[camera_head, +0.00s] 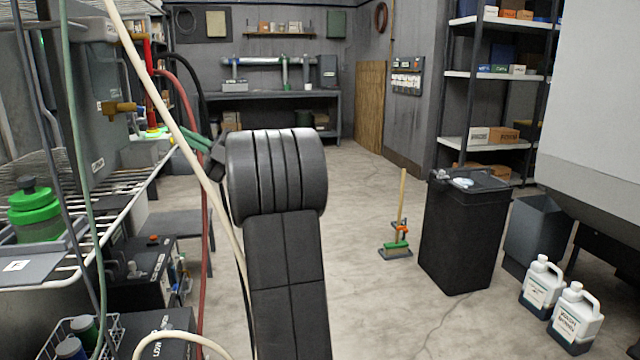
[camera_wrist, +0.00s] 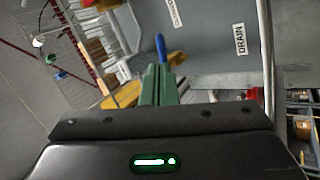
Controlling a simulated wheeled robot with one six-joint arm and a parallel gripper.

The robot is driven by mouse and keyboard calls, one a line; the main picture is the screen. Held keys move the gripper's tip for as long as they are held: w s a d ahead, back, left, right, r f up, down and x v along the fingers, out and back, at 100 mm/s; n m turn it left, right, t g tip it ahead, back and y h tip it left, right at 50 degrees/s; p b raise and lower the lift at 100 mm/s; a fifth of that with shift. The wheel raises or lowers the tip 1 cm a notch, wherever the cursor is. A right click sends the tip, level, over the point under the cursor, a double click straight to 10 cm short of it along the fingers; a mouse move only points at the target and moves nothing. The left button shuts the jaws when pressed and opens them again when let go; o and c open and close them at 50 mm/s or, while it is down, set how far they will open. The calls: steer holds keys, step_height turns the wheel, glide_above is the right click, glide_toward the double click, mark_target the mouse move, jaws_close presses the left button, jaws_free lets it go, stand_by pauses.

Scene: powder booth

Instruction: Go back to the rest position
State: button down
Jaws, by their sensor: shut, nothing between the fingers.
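My gripper (camera_head: 184,134) shows in the head view just left of my dark arm, pointing left towards the wire-rack bench. In the wrist view its green fingers (camera_wrist: 159,84) are together, with nothing held between them. A blue handle-like piece (camera_wrist: 161,47) shows just past the fingertips; I cannot tell whether they touch. A yellow-brass part (camera_wrist: 125,95) lies behind the fingers. In the head view a brass fitting (camera_head: 121,107) and a red upright piece (camera_head: 149,75) are left of my gripper.
Hoses, one cream (camera_head: 172,118) and one red (camera_head: 203,215), hang close to my arm. A wire rack (camera_head: 100,205) is at left. A black bin (camera_head: 462,235), a broom (camera_head: 402,205) and white jugs (camera_head: 575,318) stand at right. The middle floor is clear.

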steer(key=v, duration=0.5)
steer(key=shift+w+d+f+p, duration=0.15)
steer(key=shift+d+p, duration=0.15)
